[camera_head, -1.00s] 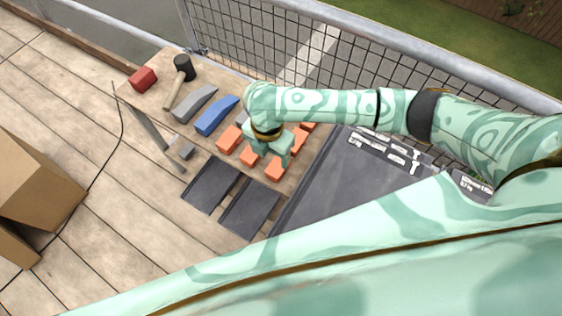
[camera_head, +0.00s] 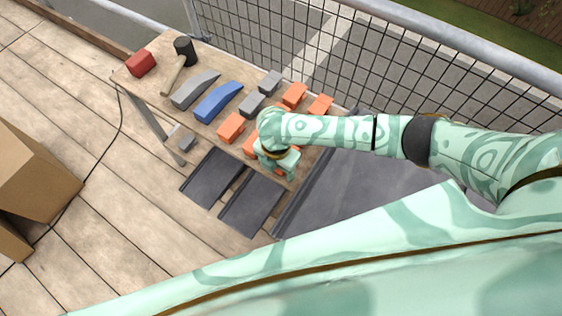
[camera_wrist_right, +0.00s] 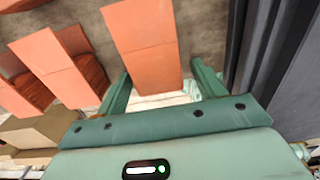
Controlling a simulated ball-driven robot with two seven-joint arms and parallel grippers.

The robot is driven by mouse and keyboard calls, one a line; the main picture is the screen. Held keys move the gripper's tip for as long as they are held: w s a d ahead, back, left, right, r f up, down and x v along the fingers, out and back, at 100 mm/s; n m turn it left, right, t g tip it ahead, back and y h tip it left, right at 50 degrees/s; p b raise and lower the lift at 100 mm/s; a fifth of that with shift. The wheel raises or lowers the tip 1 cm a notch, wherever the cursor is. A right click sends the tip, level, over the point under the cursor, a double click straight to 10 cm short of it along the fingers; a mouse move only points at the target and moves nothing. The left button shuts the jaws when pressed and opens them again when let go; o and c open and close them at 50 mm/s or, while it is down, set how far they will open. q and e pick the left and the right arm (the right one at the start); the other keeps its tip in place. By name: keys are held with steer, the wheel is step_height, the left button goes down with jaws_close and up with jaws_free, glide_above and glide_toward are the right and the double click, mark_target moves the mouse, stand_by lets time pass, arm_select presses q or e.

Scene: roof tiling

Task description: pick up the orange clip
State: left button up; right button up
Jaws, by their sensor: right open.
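My right gripper (camera_head: 280,168) is low over the front of the wooden bench (camera_head: 218,66), hiding part of the orange clips below it. In the right wrist view my right gripper (camera_wrist_right: 163,85) is open, with one finger on each side of an orange clip (camera_wrist_right: 143,42). The clip's near end reaches between the fingers; I cannot tell whether they touch it. Other orange clips stand around: one to the left (camera_head: 232,127), two at the back right (camera_head: 294,95) (camera_head: 320,105), and one partly hidden (camera_head: 249,147). My left gripper is not in view.
Grey clips (camera_head: 270,82), a blue curved piece (camera_head: 218,103), a grey curved piece (camera_head: 194,90), a mallet (camera_head: 174,73) and a red block (camera_head: 140,62) share the bench. Dark tiles (camera_head: 252,205) lie in front. A mesh fence (camera_head: 330,60) stands behind; a cardboard box (camera_head: 35,185) is left.

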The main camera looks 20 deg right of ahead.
steer(key=shift+r, duration=0.15)
steer(key=c, duration=1.3)
steer(key=r, duration=0.1)
steer(key=r+p, duration=0.1)
steer(key=r, duration=0.1)
steer(key=r+p, duration=0.1)
steer(key=shift+w+a+r, duration=0.1)
steer(key=shift+a+r, duration=0.1)
steer(key=shift+a, duration=0.2)
steer(key=a+r+p, duration=0.1)
steer(key=a+r, duration=0.2)
steer(key=a, duration=0.1)
steer(key=w+a+r+p, duration=0.1)
steer(key=a+r, duration=0.1)
steer(key=a, duration=0.2)
steer(key=w+a+r, duration=0.1)
steer(key=a+r, duration=0.2)
steer(key=a, duration=0.2)
steer(key=shift+r+p, duration=0.3)
steer(key=shift+p, duration=0.1)
